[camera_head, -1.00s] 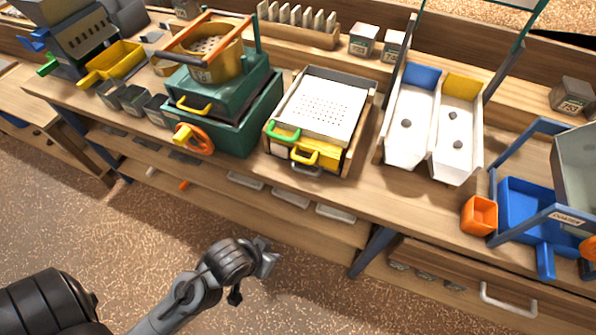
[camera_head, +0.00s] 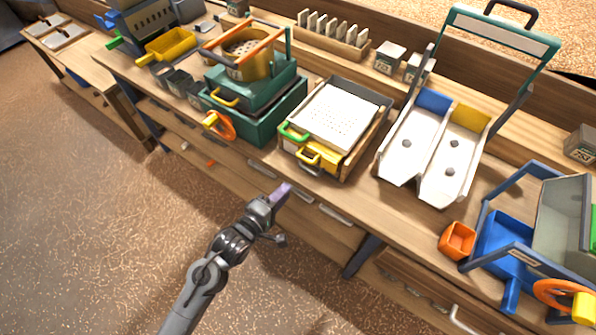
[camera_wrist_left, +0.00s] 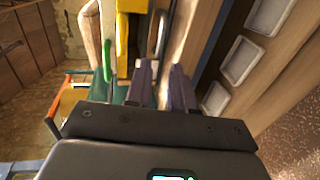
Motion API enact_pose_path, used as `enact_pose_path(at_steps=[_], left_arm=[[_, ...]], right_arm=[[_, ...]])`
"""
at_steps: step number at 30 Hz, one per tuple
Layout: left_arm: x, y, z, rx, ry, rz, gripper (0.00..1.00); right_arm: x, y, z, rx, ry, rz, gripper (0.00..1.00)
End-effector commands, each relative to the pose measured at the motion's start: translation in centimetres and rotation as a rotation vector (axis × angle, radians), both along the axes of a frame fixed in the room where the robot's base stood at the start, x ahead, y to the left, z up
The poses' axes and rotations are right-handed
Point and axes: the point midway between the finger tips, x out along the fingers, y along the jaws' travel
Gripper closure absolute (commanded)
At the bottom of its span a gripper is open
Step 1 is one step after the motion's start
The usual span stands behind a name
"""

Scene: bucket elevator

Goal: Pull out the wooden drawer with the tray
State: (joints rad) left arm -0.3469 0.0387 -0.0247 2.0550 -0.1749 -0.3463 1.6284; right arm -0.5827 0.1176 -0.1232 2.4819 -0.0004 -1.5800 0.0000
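A wooden box (camera_head: 366,150) stands on the bench with a white perforated tray (camera_head: 342,114) on top. Its front carries a green handle (camera_head: 293,132) and a yellow handle (camera_head: 307,157). A grey handle sits low on the front, partly hidden. My left gripper (camera_head: 282,192) is in front of the bench edge, below and apart from these handles. In the left wrist view its two fingers (camera_wrist_left: 162,88) stand apart with nothing between them. The green handle (camera_wrist_left: 107,62) and a yellow part (camera_wrist_left: 129,40) show beyond them. My right gripper is not in view.
A green sieve stand (camera_head: 255,110) with an orange wheel (camera_head: 220,126) is left of the box. A two-channel white chute (camera_head: 432,150) is to its right. Below the bench edge are drawers with pale handles (camera_head: 336,215). The floor in front is clear.

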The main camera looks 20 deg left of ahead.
Motion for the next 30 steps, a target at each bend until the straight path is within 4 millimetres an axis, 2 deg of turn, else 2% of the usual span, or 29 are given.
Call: enact_pose_path(at_steps=[12, 18, 24, 30], left_arm=[[6.0, -1.3, -1.5, -0.001, -0.002, -0.001, 0.77], [8.3, -1.8, -2.0, -0.001, -0.001, -0.002, 0.77], [9.5, -2.0, -2.2, 0.001, 0.000, -0.002, 0.77], [9.6, -2.1, -2.2, 0.000, 0.000, -0.001, 0.77]], right_arm=[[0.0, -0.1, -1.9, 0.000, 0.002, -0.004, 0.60], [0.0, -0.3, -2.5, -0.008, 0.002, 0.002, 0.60], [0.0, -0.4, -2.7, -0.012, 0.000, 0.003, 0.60], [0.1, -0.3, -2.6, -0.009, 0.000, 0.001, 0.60]])
